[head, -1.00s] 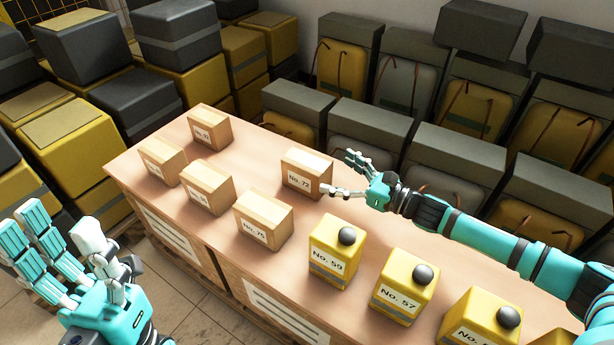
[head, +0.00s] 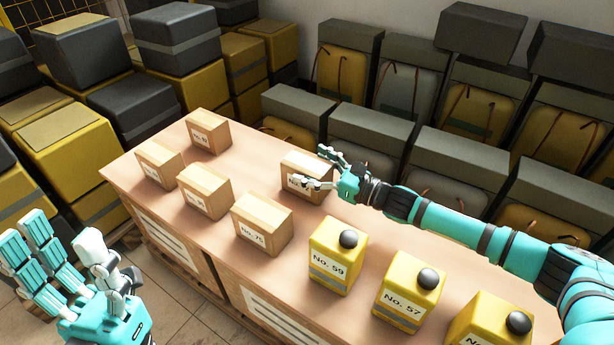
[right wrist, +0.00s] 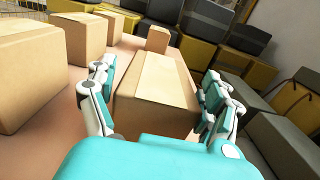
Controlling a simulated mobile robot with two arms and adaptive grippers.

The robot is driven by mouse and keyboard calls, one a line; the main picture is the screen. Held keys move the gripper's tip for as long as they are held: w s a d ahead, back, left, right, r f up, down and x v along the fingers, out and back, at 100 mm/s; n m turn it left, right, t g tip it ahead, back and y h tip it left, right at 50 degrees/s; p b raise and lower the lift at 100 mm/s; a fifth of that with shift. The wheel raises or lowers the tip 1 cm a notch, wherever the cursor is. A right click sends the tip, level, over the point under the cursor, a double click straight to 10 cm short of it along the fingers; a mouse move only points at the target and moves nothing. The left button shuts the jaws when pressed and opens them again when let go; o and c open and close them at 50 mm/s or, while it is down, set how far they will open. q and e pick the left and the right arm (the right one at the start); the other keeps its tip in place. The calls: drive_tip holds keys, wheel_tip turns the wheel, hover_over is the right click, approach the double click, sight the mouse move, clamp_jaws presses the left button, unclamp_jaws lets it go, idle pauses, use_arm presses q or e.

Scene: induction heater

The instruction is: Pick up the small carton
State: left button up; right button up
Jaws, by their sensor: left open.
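A small tan carton (head: 300,186), labelled No. 72 in the earlier picture, stands at the back edge of the table. My right gripper (head: 322,168) is around it in the head view, its fingers partly covering the label. In the right wrist view the carton (right wrist: 155,90) lies between the two sets of spread fingers (right wrist: 158,100); whether they touch it I cannot tell. Several other small cartons stand to the left, among them No. 75 (head: 262,226). My left gripper (head: 65,265) is open and empty, off the table's left front side.
The table (head: 190,232) also holds yellow containers with black knobs, such as No. 59 (head: 337,262) and No. 57 (head: 407,290). Stacked black and yellow cases (head: 75,145) stand at the left. Grey-topped yellow cases (head: 450,155) line the back, close behind my right arm.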

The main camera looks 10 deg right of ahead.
drive_tip(key=shift+r, duration=0.1)
drive_tip(key=c, duration=1.2)
drive_tip(key=shift+o, duration=0.2)
